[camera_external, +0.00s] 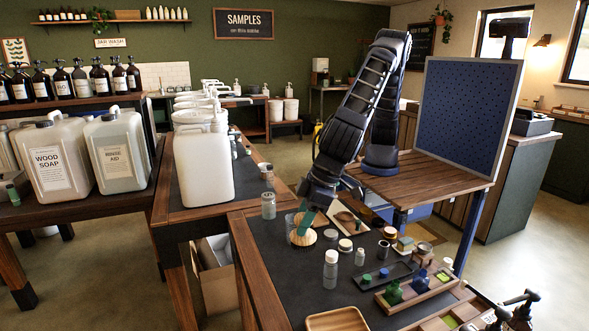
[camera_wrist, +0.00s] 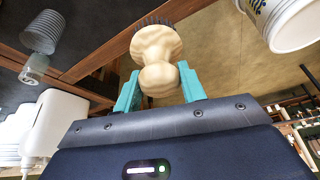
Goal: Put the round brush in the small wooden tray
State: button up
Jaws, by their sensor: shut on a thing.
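The round brush (camera_wrist: 156,45) has a pale turned-wood body with a rounded knob and dark bristles. In the wrist view its knob sits between the two teal fingers of my gripper (camera_wrist: 159,80), which is shut on it. The bristles point away from the gripper. In the external view my gripper (camera_external: 305,222) is over the back left part of the dark worktop, and the pale brush (camera_external: 302,238) shows at its fingertips. The small wooden tray (camera_external: 337,321) lies at the worktop's front edge, partly cut off by the picture's lower border; its visible inside looks empty.
A white-capped bottle (camera_external: 331,270) stands between gripper and tray. A glass jar (camera_external: 268,206) and a large white jug (camera_external: 203,165) stand left. A blue pegboard (camera_external: 468,120) rises behind.

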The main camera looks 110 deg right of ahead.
jog(key=s+a+n+y, duration=0.1)
jog(key=s+a+n, duration=0.3)
jog(key=a, duration=0.9)
notch_tip(320, 180, down, 20)
jog(key=shift+s+r, duration=0.15)
jog(key=shift+r, duration=0.1)
jog(key=o, duration=1)
jog(key=shift+f, duration=0.15)
jog(key=shift+d+v, duration=0.2)
jog(key=shift+v, duration=5.95)
jog(key=shift+s, duration=0.1)
